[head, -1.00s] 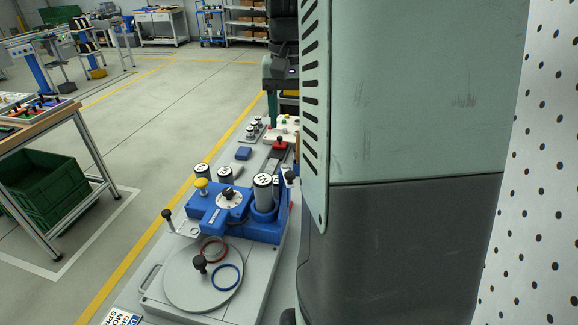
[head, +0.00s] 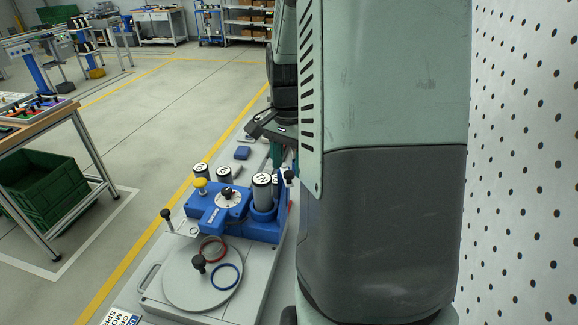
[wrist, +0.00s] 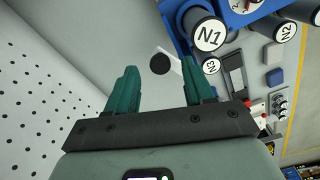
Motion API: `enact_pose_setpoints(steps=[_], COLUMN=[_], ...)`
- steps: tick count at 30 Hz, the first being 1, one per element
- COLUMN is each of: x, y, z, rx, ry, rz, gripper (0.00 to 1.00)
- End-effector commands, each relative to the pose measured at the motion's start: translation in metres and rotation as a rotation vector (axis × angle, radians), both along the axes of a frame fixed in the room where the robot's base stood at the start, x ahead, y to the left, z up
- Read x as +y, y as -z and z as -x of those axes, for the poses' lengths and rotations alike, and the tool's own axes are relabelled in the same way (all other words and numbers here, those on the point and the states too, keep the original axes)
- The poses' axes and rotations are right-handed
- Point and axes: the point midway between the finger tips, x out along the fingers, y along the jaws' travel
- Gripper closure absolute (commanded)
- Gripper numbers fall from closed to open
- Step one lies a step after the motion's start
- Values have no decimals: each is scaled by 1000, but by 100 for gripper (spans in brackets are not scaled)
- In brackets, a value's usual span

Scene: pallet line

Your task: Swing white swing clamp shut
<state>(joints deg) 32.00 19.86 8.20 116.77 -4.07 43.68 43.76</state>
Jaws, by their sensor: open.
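In the wrist view a white bar (wrist: 167,54), which looks like the white swing clamp, carries a round black knob (wrist: 159,64) beside the blue fixture. Whether the clamp is open or shut is unclear. My gripper (wrist: 158,80) is open, with its green fingers apart. The knob appears between and just beyond the fingertips, with no visible contact. In the head view my gripper (head: 277,154) is partly hidden by my arm, behind the blue fixture (head: 262,229). A black knob (head: 289,175) shows at that fixture's right side; its arm is mostly hidden.
White-topped cylinders, one marked N1 (wrist: 209,35), stand close to the right finger. A second knobbed lever (head: 167,214) is at the fixture's left. A grey round plate (head: 190,291) lies in front. A perforated white wall (head: 525,150) rises on the right.

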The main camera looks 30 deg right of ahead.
Motion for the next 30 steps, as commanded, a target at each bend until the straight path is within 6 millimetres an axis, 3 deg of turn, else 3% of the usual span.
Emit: enact_pose_setpoints(steps=[6,14,24,30], x=[0,0,0,0], y=[15,16,15,15], z=[0,0,0,0], rx=[-1,-1,-1,-1], ry=[-1,-1,-1,-1], rz=[0,0,0,0], gripper=[48,48,100,100])
